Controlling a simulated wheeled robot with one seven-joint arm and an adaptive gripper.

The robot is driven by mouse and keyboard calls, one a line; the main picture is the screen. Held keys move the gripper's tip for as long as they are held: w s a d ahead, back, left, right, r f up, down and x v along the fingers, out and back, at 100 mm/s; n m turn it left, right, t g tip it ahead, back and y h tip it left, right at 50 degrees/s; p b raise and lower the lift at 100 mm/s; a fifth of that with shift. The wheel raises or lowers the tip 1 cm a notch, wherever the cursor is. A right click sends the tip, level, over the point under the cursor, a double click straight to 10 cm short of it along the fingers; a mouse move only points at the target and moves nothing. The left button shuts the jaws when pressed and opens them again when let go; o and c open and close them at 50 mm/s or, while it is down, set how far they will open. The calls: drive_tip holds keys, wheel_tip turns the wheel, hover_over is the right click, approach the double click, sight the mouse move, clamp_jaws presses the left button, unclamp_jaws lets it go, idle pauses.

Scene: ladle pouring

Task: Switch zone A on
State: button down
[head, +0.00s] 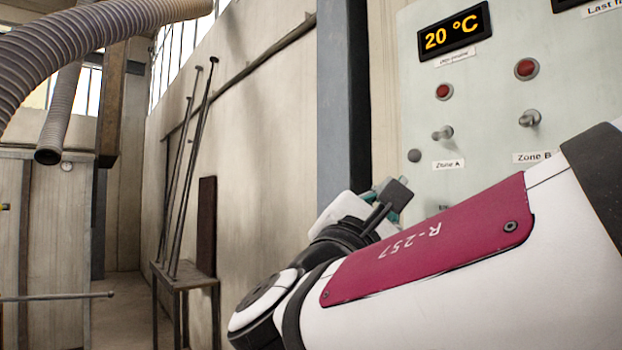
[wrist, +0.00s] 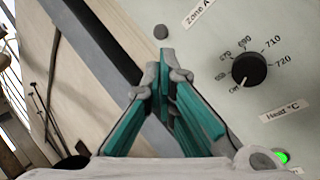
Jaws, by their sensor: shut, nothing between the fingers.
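The zone A switch (head: 443,132) is a small metal toggle on the pale control panel, above the "Zone A" label (head: 448,164). My gripper (head: 388,203) is below and left of the label, partly hidden behind my arm. In the wrist view my gripper (wrist: 163,70) is shut and empty, its teal fingers together, apart from the switch. There the "Zone A" label (wrist: 199,12) shows at the top; the switch is out of frame.
The zone B switch (head: 530,118) with its red lamp (head: 525,68) is to the right. A black heat dial (wrist: 249,68) and a lit green lamp (wrist: 282,156) are right of my fingers. A grey stud (wrist: 161,31) lies ahead.

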sight(410, 160)
drive_tip(key=p+x, duration=0.1)
drive_tip(key=x, duration=0.7)
drive_tip(key=shift+d+r+p, duration=0.1)
drive_tip(key=shift+p, duration=0.25)
drive_tip(key=s, duration=0.1)
drive_tip(key=s+r+p, duration=0.1)
drive_tip(key=shift+s+d+r, duration=0.3)
drive_tip(key=shift+s+d, duration=0.05)
drive_tip(key=shift+s+d+r+p, duration=0.1)
drive_tip(key=shift+s+p, duration=0.15)
drive_tip(key=shift+p, duration=0.15)
drive_tip(key=shift+s+a+r+m+g+y+p, duration=0.1)
drive_tip(key=shift+a+r+m+g+y+p, duration=0.1)
drive_tip(key=shift+r+m+g+y+p, duration=0.25)
